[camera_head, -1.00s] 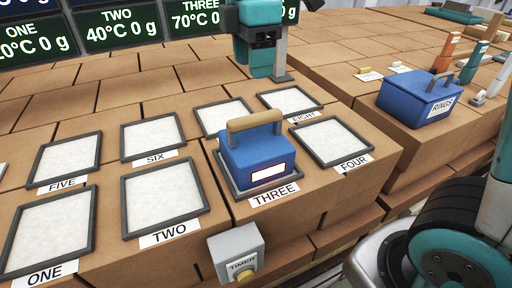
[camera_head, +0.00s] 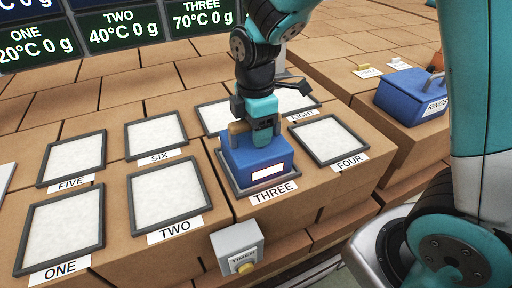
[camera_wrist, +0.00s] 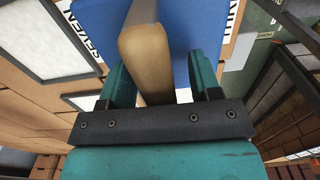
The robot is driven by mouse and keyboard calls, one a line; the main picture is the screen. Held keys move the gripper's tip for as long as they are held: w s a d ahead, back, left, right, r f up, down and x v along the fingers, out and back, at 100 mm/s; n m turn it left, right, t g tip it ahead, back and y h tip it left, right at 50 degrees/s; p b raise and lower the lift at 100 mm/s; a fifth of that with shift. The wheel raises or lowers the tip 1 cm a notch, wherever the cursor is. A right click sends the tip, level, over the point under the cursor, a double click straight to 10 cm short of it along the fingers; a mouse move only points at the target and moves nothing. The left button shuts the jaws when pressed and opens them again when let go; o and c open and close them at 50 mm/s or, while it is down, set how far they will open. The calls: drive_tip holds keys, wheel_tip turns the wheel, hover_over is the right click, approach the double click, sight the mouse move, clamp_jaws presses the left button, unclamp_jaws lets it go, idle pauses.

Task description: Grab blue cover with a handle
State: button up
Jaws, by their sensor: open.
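The blue cover (camera_head: 258,165) sits on the pad labelled THREE, with a pale blank label on its front. Its tan handle (camera_head: 237,128) is on top and partly hidden by my gripper (camera_head: 258,133), which is right above the cover. In the wrist view, my gripper (camera_wrist: 162,85) is open, with one teal finger on each side of the tan handle (camera_wrist: 147,62). Gaps show between the fingers and the handle. The blue cover (camera_wrist: 185,30) fills the background behind it.
White pads lie around, such as TWO (camera_head: 167,192), SIX (camera_head: 155,134) and FOUR (camera_head: 328,140). A timer box (camera_head: 237,246) hangs on the front edge. A blue box labelled RINGS (camera_head: 408,95) stands to the right. Display screens (camera_head: 120,30) are at the back.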

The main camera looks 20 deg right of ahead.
clamp_jaws()
drive_tip(key=shift+w+r, duration=0.1)
idle(1.3)
